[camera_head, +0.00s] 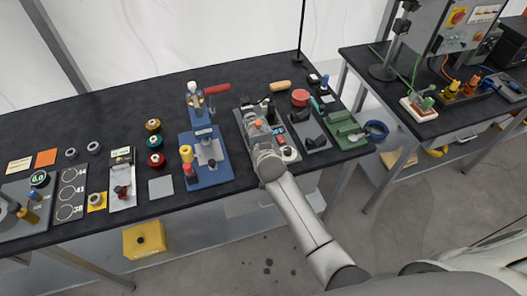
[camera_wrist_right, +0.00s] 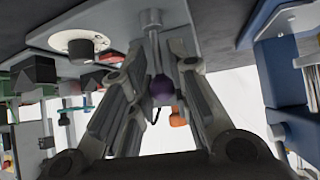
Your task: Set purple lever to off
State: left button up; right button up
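The purple lever shows in the right wrist view as a thin metal rod ending in a dark purple ball knob (camera_wrist_right: 162,87). The rod comes from a round metal mount (camera_wrist_right: 149,20) on a grey panel. My right gripper (camera_wrist_right: 163,62) is open, with one finger on each side of the knob and rod; visible gaps separate them from the knob. In the head view my right gripper (camera_head: 262,146) is over the grey device plate (camera_head: 241,119) on the dark workbench, and my arm hides the lever there. My left gripper is not in view.
A blue fixture (camera_head: 220,172) stands just left of my gripper. A white dial with a dark knob (camera_wrist_right: 82,42) is close by in the wrist view. Dark blocks (camera_head: 311,126) and a green device (camera_head: 346,131) stand to the right. The bench's back left is clear.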

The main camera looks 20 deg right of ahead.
jog(key=shift+o, duration=1)
jog(key=v, duration=1.2)
jog(key=shift+d, duration=0.1)
jog(key=s+f+n+g+y+b, duration=0.15)
jog(key=s+f, duration=0.25)
jog(key=f, duration=0.7)
jog(key=s+a+f+n+g+b, duration=0.1)
jog(key=s+f+b, duration=0.25)
jog(key=f, duration=0.75)
jog(key=s+f+n+g+b, duration=0.15)
jog(key=s+f, duration=0.25)
jog(key=f, duration=0.8)
jog(key=s+d+f+g+b, duration=0.1)
jog(key=s+d+f+b, duration=0.1)
jog(key=s+f, duration=0.6)
jog(key=s+d+f+g+b, duration=0.2)
jog(key=s+d+f, duration=0.2)
jog(key=s, duration=0.9)
jog(key=s+d+f+g+b, duration=0.1)
jog(key=s+d+f+b, duration=0.1)
jog(key=s+f, duration=0.9)
jog(key=shift+d+f+g, duration=0.35)
jog(key=shift+d+g, duration=0.05)
jog(key=shift+d, duration=0.2)
